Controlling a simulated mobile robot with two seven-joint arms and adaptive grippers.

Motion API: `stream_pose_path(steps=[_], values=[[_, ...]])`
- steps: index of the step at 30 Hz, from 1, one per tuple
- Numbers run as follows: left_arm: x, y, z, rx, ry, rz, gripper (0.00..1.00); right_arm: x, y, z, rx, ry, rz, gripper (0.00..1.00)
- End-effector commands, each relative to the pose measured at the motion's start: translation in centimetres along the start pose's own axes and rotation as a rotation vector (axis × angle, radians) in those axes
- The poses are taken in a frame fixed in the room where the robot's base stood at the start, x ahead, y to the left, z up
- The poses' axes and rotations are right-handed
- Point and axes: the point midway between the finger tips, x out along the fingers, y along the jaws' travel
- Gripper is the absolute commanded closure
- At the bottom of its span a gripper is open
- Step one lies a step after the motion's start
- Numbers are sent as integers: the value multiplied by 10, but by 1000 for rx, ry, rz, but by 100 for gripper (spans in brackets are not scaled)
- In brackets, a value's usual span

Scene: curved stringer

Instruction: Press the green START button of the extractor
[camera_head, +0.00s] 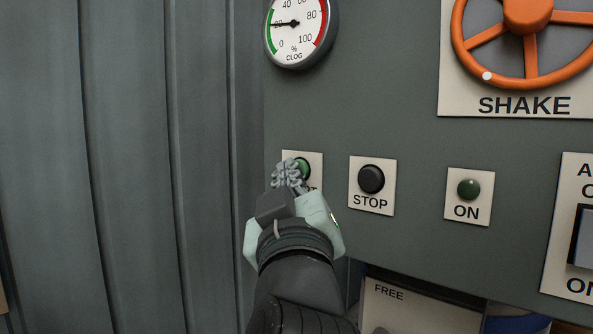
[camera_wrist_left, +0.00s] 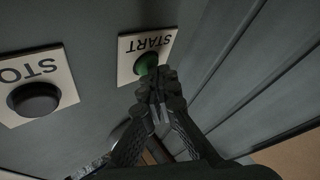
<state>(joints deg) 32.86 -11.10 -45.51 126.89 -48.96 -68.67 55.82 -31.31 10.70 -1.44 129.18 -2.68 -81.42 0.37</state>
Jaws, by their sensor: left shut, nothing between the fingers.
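The green START button (camera_head: 303,167) sits on a pale plate on the grey-green panel, partly hidden behind my left gripper (camera_head: 290,172) in the head view. In the left wrist view the green button (camera_wrist_left: 146,63) shows below the word START, which appears upside down. My left gripper (camera_wrist_left: 157,82) is shut and empty, its fingertips right in front of the button's lower edge in that view. I cannot tell whether the fingertips touch the button. My right gripper is not in view.
The black STOP button (camera_head: 371,179) is close to the right of START. Further right is a green ON lamp (camera_head: 469,189). Above are a CLOG gauge (camera_head: 295,27) and an orange SHAKE wheel (camera_head: 530,55). A ribbed grey wall (camera_head: 120,150) stands at the left.

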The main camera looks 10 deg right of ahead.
Motion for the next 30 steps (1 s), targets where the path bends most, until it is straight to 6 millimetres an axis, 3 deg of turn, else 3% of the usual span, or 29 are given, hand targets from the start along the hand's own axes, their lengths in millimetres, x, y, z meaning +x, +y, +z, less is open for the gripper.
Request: stream_pose_path(steps=[17,30], values=[[2,1,2,0,-1,0,100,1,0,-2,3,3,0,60],[-10,-7,-6,-1,-1,0,100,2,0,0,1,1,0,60]])
